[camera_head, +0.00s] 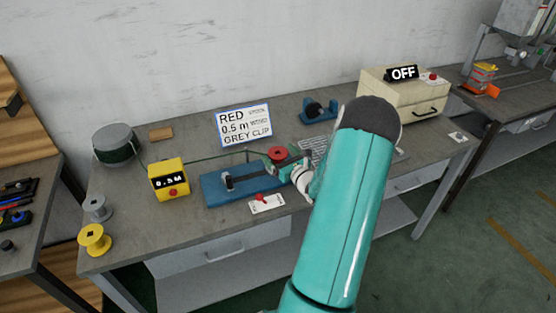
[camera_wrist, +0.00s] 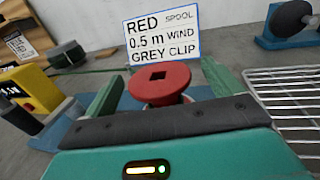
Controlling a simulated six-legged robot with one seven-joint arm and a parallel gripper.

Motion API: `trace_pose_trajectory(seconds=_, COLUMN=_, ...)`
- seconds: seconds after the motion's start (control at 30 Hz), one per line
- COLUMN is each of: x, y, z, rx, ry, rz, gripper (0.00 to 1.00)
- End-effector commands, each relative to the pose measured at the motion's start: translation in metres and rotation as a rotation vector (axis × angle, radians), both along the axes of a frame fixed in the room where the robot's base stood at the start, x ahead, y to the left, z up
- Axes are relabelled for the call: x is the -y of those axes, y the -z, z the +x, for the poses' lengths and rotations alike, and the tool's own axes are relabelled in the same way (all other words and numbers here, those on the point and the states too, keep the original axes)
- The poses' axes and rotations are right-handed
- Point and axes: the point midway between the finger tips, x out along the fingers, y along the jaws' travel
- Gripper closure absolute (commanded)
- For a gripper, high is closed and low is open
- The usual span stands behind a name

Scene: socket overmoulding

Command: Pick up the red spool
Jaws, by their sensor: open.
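The red spool (camera_head: 277,153) is at the right end of the blue winding fixture (camera_head: 215,190) on the grey bench; my gripper partly hides what it rests on. In the wrist view the red spool (camera_wrist: 160,82) is upright, with a round flange and a square hole on top. My gripper (camera_wrist: 161,86) is open, its green fingers on either side of the spool. Gaps show between the fingers and the flange, so it is not gripped. A sign (camera_head: 244,125) behind reads RED spool, 0.5 m wind, GREY CLIP.
A yellow counter box (camera_head: 169,180) stands left of the fixture. A grey spool (camera_head: 97,208) and a yellow spool (camera_head: 95,240) are at the bench's left edge. A wire rack (camera_wrist: 270,95) lies close right of my gripper. A beige box (camera_head: 405,93) reads OFF.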

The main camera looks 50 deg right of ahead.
Motion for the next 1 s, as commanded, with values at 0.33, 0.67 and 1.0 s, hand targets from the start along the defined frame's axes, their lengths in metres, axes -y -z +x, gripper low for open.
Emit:
trace_pose_trajectory(seconds=0.33, x=0.008, y=0.001, z=0.026, rx=0.0, ry=0.0, rz=0.001, gripper=0.09)
trace_pose_trajectory(seconds=0.67, x=0.008, y=0.001, z=0.026, rx=0.0, ry=0.0, rz=0.001, gripper=0.54)
trace_pose_trajectory(seconds=1.0, x=0.008, y=-0.002, z=0.026, rx=0.001, ry=-0.001, rz=0.0, gripper=0.57)
